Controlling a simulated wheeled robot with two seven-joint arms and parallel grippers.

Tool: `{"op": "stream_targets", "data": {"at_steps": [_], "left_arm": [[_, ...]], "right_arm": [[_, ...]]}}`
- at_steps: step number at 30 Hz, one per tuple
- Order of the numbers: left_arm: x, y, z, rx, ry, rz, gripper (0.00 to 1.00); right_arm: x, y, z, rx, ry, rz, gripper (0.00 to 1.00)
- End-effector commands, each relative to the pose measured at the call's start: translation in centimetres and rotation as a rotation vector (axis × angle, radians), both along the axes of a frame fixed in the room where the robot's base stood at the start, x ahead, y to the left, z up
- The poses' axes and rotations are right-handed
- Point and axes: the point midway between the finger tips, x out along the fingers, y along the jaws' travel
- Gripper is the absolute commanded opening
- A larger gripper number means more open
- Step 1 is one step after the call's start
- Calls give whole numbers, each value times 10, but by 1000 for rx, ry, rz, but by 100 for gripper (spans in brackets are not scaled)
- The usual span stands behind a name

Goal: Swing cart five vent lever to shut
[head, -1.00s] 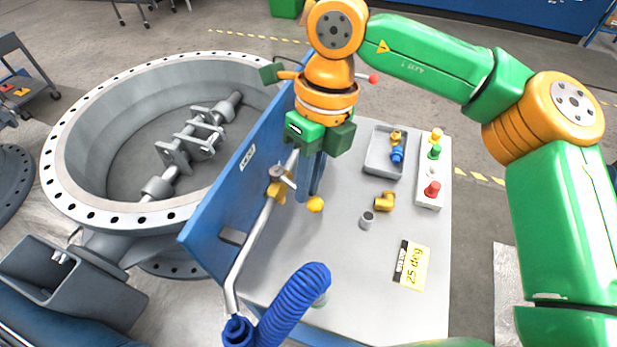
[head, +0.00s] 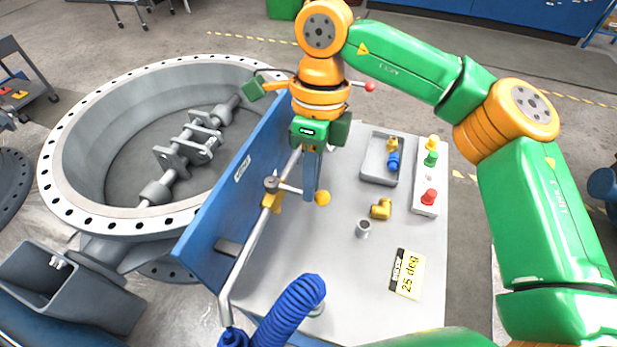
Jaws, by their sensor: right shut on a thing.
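The vent lever is a thin silver bar (head: 291,189) with a yellow knob (head: 322,198) at its end. It reaches right from the valve (head: 271,184) on a grey pipe (head: 246,250) and stands across that pipe. My right gripper (head: 313,190) comes down from above, its blue fingers shut on the lever near the knob. The fingers hide part of the bar. The valve sits beside the upright blue panel (head: 215,205) of the cart, above its grey top (head: 350,285). My left gripper is not in view.
A blue corrugated hose (head: 290,312) rises at the front. On the cart top are a grey tray (head: 372,173) with small fittings, a brass elbow (head: 381,209), a grey ring (head: 363,229), a button strip (head: 425,206) and a 25 deg label (head: 408,273). A large flanged ring (head: 75,125) stands left.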

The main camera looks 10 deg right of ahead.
Motion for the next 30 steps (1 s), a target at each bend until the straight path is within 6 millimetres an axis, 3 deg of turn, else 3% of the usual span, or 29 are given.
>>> {"op": "stream_targets", "data": {"at_steps": [9,10,12,13,22,30], "left_arm": [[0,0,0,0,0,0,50],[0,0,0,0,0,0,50],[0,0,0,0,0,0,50],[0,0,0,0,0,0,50],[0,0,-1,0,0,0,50],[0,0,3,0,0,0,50]], "right_arm": [[0,0,0,0,-1,2,0],[0,0,0,0,-1,2,22],[0,0,0,0,-1,1,40],[0,0,0,0,-1,1,43],[1,0,3,1,-3,0,43],[11,-5,59,0,-2,-2,43]]}}
